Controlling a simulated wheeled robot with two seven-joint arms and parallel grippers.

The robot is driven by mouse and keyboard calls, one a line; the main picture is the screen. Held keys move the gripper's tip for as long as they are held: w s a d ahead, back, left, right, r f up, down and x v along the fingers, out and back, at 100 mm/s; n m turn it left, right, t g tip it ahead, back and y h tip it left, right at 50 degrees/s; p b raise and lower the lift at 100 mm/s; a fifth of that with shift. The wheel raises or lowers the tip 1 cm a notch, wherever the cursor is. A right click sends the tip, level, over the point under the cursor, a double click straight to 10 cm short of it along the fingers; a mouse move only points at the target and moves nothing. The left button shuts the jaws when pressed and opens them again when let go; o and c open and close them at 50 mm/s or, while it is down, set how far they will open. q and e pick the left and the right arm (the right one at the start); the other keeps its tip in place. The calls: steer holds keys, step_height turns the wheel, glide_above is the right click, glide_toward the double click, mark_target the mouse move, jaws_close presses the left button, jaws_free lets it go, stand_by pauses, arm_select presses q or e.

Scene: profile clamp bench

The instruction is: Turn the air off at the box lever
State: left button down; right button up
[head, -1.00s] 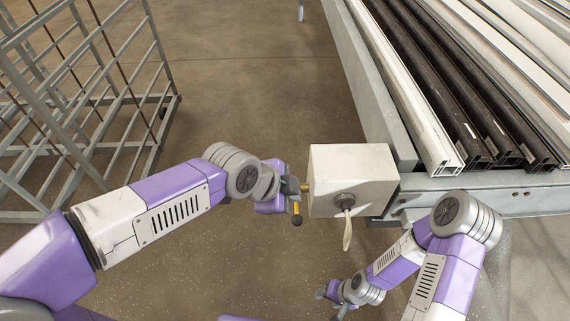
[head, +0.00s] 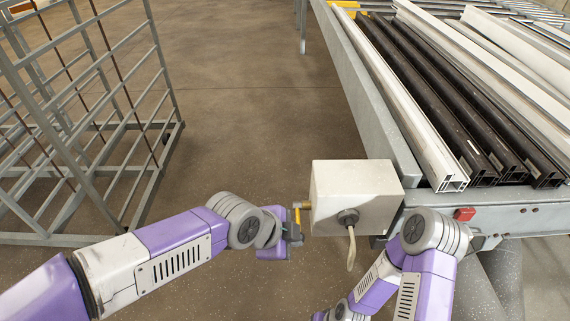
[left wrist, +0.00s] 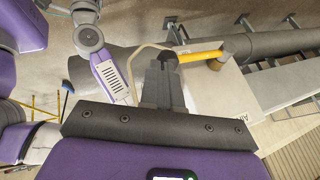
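The pale grey air box (head: 355,185) is fixed at the near left end of the bench. Its yellow lever (head: 298,215) is on the left side, at a brass-coloured stem, and points down in the head view. In the left wrist view the lever (left wrist: 200,57) runs from its pivot to my fingertips, and the box face (left wrist: 225,95) carries partly cut-off lettering. My left gripper (head: 294,232) is at the lever's free end. Its fingers (left wrist: 166,78) are close together on that end, which they hide. My right arm shows at lower right; its gripper is out of view.
A hose (head: 351,250) hangs from a fitting on the box front. White and black profiles (head: 420,100) lie on the bench, with a red button (head: 465,214) on its end rail. A grey wire rack (head: 90,120) stands at left, with clear floor between.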

arm_select(q)
steer(key=shift+s+f, duration=0.1)
steer(key=shift+f, duration=0.2)
steer(key=s+a+r+p, duration=0.5)
steer(key=s+r, duration=0.3)
steer(key=shift+a, duration=0.15)
stand_by(0.5)
steer(key=shift+r, duration=0.1)
stand_by(0.3)
